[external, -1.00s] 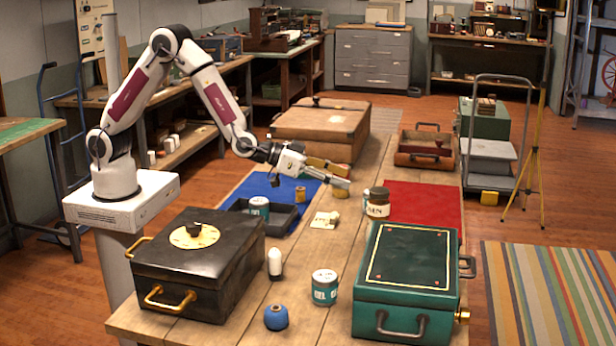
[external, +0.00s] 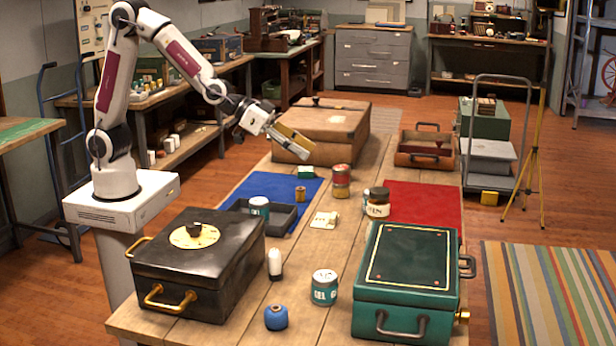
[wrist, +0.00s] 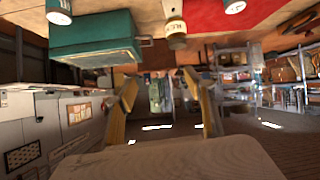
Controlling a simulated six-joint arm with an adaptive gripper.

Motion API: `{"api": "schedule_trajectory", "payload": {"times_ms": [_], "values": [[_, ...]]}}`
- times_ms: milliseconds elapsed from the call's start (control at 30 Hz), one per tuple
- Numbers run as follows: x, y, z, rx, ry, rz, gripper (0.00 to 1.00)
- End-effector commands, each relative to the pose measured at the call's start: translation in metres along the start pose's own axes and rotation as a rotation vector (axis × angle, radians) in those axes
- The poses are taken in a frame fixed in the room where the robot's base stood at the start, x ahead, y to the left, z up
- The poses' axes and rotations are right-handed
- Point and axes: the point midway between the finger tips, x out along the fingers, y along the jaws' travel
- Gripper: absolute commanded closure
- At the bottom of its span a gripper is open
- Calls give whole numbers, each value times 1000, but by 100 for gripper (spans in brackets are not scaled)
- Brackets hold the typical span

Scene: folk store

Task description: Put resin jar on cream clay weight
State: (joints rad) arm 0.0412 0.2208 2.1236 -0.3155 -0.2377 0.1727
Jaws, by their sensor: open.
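An amber jar with a dark lid and a cream label (external: 378,204), apparently the resin jar, stands upright on the table beside the red mat. It also shows inverted at the top of the wrist view (wrist: 176,30). A small cream block (external: 325,220), which may be the cream clay weight, lies to its left, apart from it. A red-topped container (external: 341,172) stands on a yellowish piece (external: 341,191) farther back. My gripper (external: 303,147) is open and empty, raised above the table to the left of that stack.
A blue mat (external: 248,187) with a dark tray (external: 284,218) lies left, a red mat (external: 430,203) right. A black chest (external: 200,275) and green chest (external: 407,280) fill the front. A brown case (external: 320,130) stands behind my gripper. Teal-labelled jars (external: 325,287) stand nearby.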

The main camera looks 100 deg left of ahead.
Motion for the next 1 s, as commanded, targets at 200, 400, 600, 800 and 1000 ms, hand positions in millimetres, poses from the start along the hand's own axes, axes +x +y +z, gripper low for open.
{"api": "schedule_trajectory", "payload": {"times_ms": [200, 400, 600, 800, 1000], "values": [[-51, 6, 4, 12, -67, 38, 46], [-97, 8, 17, 28, -134, 62, 46], [-144, 7, 34, 45, -201, 77, 46], [-190, 2, 56, 62, -270, 81, 46], [-235, -5, 83, 82, -338, 76, 46]]}}
